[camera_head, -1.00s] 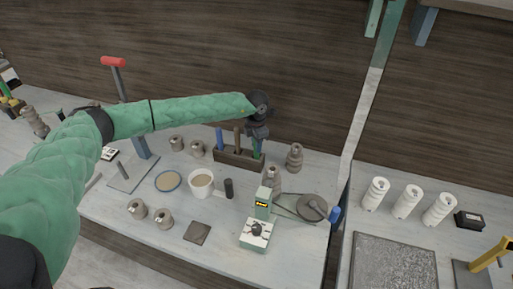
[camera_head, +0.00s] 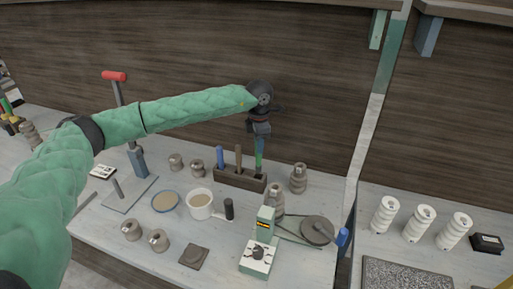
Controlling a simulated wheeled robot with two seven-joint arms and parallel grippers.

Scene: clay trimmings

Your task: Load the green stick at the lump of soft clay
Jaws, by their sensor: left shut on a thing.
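My left gripper (camera_head: 259,132) is shut on the green stick (camera_head: 260,150), above the right end of a dark wooden rack (camera_head: 226,181). The stick hangs about upright. Its lower end is at the rack, and I cannot tell whether it is clear of its slot. A blue stick (camera_head: 220,157) and a brown stick (camera_head: 238,158) stand in the rack. A low brown lump (camera_head: 193,254), which looks like the soft clay, lies on a dark square tile near the front of the table. My right gripper is not in view.
A white mug (camera_head: 200,206), a dish with a blue rim (camera_head: 166,202) and a black cylinder (camera_head: 229,209) stand between rack and tile. A green-and-white device (camera_head: 258,257) is right of the tile. Several brown insulator-like pieces (camera_head: 299,179) stand around.

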